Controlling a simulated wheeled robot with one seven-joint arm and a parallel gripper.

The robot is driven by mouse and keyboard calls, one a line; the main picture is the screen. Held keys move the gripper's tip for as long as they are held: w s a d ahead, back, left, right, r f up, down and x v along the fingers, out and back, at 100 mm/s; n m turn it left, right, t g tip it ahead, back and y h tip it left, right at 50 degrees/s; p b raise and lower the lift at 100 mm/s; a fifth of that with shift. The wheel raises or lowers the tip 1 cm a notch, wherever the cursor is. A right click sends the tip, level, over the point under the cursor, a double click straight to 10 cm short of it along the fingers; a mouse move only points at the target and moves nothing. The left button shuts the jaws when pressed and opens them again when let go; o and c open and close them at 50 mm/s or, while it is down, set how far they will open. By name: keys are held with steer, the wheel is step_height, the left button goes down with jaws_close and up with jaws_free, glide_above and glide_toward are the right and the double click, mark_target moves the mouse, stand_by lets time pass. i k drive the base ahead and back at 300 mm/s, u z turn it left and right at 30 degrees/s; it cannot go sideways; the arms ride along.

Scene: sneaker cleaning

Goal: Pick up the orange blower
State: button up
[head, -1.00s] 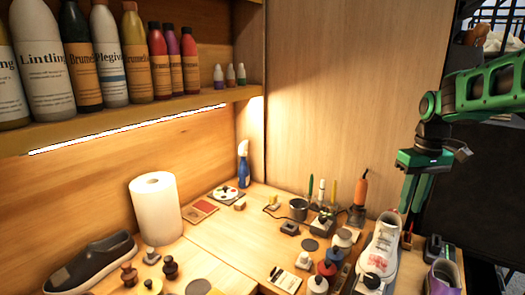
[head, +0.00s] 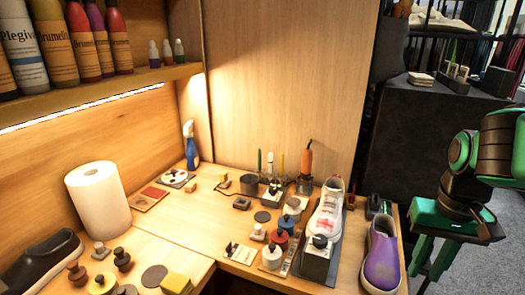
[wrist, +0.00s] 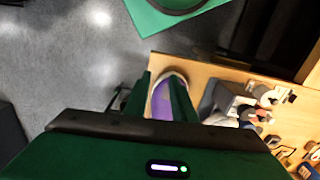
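The orange blower (head: 307,160) stands upright in a dark holder at the back right of the wooden bench in the head view, against the wood panel. Its cord curls up from its top. I cannot make it out in the wrist view. My gripper (head: 432,262) hangs off the right edge of the bench, to the right of and nearer than the blower. Its two green fingers also show in the wrist view (wrist: 163,102), apart with nothing between them. The purple sneaker shows beyond them there.
The purple sneaker (head: 382,256) stands at the bench's right edge. A white sneaker (head: 328,214) on a dark stand stands in front of the blower. Several bottles and jars crowd the bench beside it. A paper roll (head: 98,199) stands at left. Grey floor (wrist: 70,60) is open beyond the bench.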

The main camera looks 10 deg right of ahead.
mark_target(307, 154)
steer(key=u, duration=1.85)
steer(key=i, duration=0.55)
steer(key=z, duration=1.9)
